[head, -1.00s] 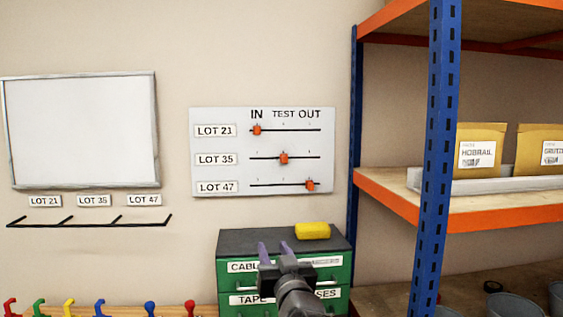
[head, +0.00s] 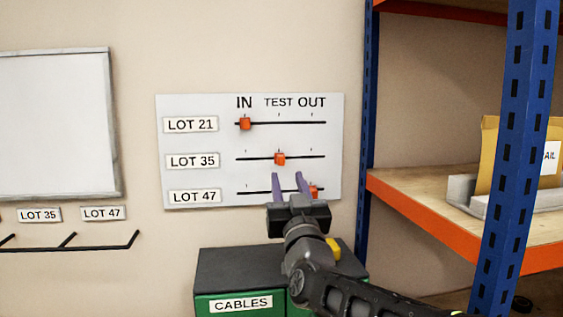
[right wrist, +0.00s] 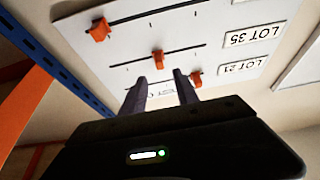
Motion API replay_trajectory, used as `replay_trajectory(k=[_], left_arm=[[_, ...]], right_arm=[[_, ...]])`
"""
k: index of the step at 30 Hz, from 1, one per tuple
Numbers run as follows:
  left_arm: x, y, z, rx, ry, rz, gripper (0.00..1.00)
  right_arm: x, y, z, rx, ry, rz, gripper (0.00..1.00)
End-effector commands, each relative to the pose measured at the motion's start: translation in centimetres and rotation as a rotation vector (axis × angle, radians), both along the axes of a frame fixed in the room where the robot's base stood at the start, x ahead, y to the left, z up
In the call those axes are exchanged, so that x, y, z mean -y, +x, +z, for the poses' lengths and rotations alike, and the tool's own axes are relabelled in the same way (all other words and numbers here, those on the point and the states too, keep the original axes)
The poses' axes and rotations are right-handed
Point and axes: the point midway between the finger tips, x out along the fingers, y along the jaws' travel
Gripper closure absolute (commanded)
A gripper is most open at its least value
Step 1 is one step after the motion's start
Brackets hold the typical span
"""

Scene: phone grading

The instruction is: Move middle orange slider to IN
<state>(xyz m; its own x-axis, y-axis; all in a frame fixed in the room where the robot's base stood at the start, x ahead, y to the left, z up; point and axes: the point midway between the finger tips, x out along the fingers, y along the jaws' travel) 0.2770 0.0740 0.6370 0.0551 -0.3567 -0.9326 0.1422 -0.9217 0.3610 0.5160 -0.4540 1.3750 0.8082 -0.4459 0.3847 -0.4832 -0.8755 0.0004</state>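The middle orange slider (head: 279,159) sits on the LOT 35 track of the white wall board (head: 170,104), under TEST. The LOT 21 slider (head: 245,123) is under IN, and the LOT 47 slider (head: 313,191) is at the OUT end, partly behind a finger. My right gripper (head: 289,181) is open and empty, its purple fingers pointing up in front of the board, below the middle slider. In the right wrist view the middle slider (right wrist: 158,59) is beyond the open fingers (right wrist: 158,90), not between them. My left gripper is not in view.
A green cabinet (head: 230,270) with a dark top stands below the board, with a yellow object (head: 333,249) on it. A blue and orange shelf rack (head: 515,150) stands at right. A whiteboard (head: 55,125) and a black hook rail (head: 70,243) are at left.

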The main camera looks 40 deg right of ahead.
Motion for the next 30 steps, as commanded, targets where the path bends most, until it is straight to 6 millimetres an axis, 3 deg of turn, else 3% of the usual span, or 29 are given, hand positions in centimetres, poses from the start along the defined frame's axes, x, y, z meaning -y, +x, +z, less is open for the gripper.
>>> replay_trajectory(k=[8,19,30], left_arm=[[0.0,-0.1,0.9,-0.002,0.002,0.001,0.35],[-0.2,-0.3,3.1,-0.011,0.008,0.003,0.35],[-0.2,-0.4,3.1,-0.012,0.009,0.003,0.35]], right_arm=[[0.8,1.4,0.9,-0.001,0.001,0.001,0.64],[3.2,5.7,2.9,-0.002,0.001,0.001,0.64],[3.5,6.3,2.9,-0.001,0.001,0.001,0.64]])
